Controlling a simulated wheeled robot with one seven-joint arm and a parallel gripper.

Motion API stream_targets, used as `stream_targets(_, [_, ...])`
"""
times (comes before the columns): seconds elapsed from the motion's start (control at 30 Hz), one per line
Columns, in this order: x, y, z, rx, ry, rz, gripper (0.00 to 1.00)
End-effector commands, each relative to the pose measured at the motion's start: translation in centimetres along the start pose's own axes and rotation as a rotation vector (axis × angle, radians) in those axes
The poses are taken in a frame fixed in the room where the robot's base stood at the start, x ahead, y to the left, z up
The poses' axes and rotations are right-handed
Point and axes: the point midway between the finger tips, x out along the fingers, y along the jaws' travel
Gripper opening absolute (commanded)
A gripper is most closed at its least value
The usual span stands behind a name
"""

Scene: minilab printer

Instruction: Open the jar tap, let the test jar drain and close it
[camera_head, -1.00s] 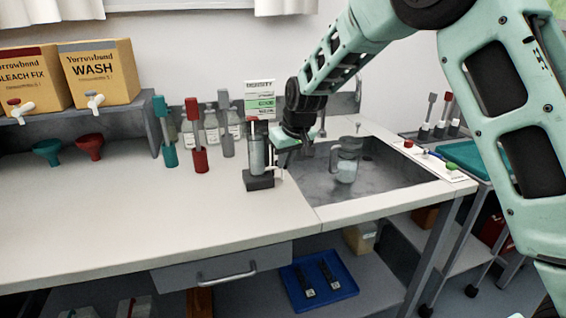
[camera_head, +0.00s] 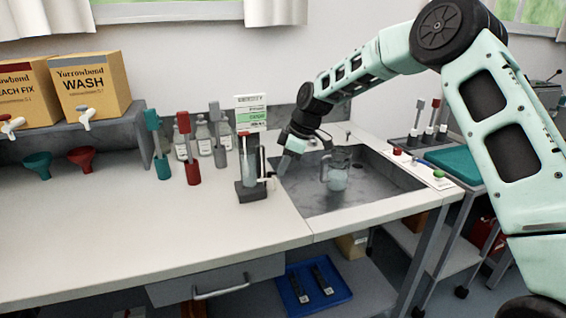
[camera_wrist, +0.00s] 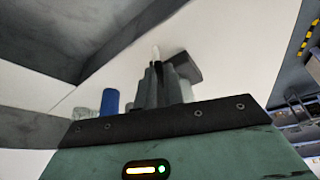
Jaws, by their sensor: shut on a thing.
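The test jar (camera_head: 252,164) is a clear upright cylinder on a dark base, standing on the worktop left of the sink. Its small pale tap (camera_head: 268,180) sticks out low on the right, towards the sink. My gripper (camera_head: 279,172) comes down tilted from the upper right, its fingertips at the tap. In the wrist view the gripper's fingers (camera_wrist: 160,84) are close together, with a small white piece (camera_wrist: 156,53) at their tips. They are shut on the tap, and hide most of it. The tap's setting and the jar's liquid level are not clear.
A clear jug (camera_head: 336,172) stands in the grey sink (camera_head: 320,205), right of my gripper. A label card (camera_head: 251,113) and several bottles (camera_head: 203,138) stand behind the jar. Red (camera_head: 188,150) and teal (camera_head: 157,145) upright tools stand left. The front worktop is clear.

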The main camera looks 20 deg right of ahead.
Motion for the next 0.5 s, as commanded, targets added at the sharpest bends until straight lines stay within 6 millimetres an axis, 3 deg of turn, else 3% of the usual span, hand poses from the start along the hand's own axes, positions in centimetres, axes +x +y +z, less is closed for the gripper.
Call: stream_targets(0.5, [-0.05, 0.75, -0.16, -0.154, 0.001, -0.061, 0.0])
